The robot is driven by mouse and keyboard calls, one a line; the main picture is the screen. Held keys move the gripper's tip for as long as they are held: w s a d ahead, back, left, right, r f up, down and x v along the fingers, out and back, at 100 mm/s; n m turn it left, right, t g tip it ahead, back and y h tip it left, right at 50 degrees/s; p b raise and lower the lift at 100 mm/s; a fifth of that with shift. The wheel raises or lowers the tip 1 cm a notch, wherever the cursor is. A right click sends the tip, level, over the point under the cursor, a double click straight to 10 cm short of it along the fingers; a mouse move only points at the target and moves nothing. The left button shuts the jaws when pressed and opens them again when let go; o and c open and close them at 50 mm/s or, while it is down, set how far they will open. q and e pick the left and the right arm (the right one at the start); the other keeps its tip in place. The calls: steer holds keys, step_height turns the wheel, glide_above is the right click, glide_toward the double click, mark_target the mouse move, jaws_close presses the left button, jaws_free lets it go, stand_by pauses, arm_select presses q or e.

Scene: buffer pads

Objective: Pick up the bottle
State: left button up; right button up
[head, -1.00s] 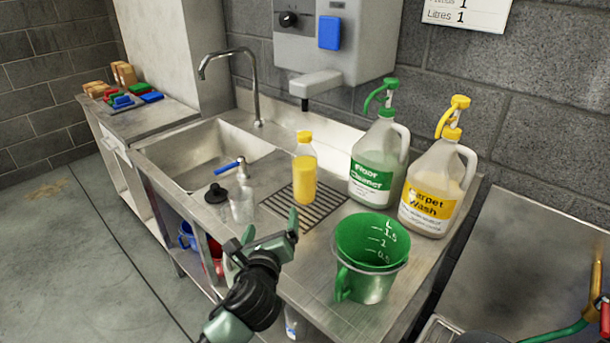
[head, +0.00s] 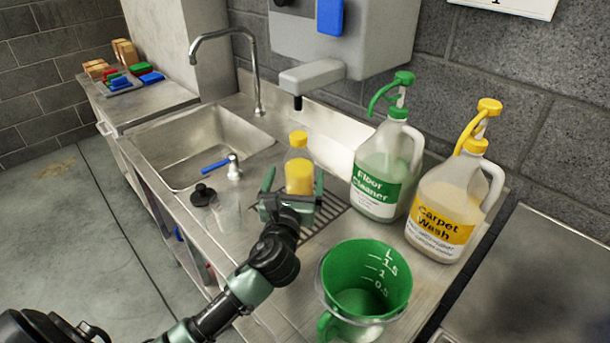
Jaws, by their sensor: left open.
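A small clear bottle (head: 299,172) with yellow liquid and a yellow cap stands upright on the drain grate of the steel sink counter. My left gripper (head: 292,183) is open, and its fingers are at the bottle's lower half, one to the left and one to the right of it. The gripper hides the bottle's base. I cannot tell whether either finger touches the bottle. My right gripper is not in view.
A green measuring jug (head: 365,285) stands close at the right front. A floor cleaner jug (head: 385,170) and a carpet wash jug (head: 448,215) stand to the right. The sink basin (head: 190,140), tap (head: 255,70) and a black stopper (head: 203,194) are to the left.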

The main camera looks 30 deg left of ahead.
mark_target(297, 191)
arm_select(q)
steer(key=f, duration=0.1)
steer(key=f+b, duration=0.1)
steer(key=f, duration=0.1)
steer(key=s+f, duration=0.1)
steer(key=f, duration=0.1)
steer(key=shift+f, duration=0.25)
steer(key=shift+w+f, duration=0.5)
steer(key=shift+w+a, duration=0.25)
steer(key=shift+w, duration=0.25)
steer(key=x, duration=0.5)
steer(key=shift+w+a, duration=0.15)
steer(key=shift+w, duration=0.25)
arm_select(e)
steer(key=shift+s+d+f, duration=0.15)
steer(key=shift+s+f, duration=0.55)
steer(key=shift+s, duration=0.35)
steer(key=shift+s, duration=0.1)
arm_select(q)
steer(key=c, duration=2)
steer(key=shift+r, duration=0.1)
jaws_close()
